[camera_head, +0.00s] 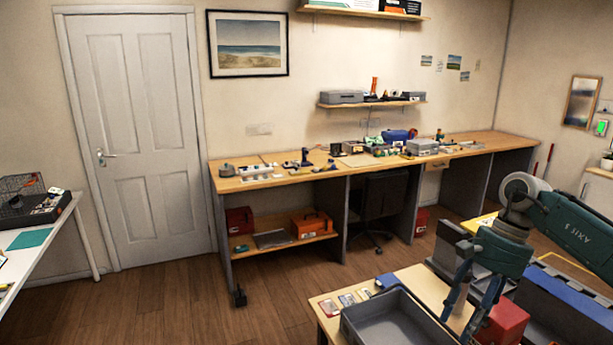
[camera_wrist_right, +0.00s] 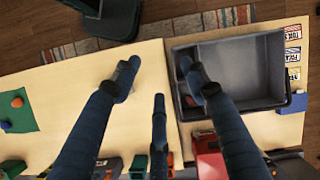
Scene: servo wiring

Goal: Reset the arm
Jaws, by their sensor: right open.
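My right gripper (camera_head: 462,322) is at the lower right of the head view, above the wooden table beside a grey bin (camera_head: 372,335). In the wrist view the right gripper (camera_wrist_right: 158,78) has its fingers spread wide with nothing between them. One finger overlaps the near left part of the bin (camera_wrist_right: 262,50) in that view; another is over bare table. I cannot tell whether any finger touches the bin. My left gripper is in neither view.
Several cards (camera_wrist_right: 292,54) and a blue block (camera_wrist_right: 296,103) lie beside the bin. A red box (camera_head: 505,322) stands close to the gripper. A green mat (camera_wrist_right: 22,118) carries an orange ball (camera_wrist_right: 17,102). A long workbench (camera_head: 300,177) with tools stands along the back wall.

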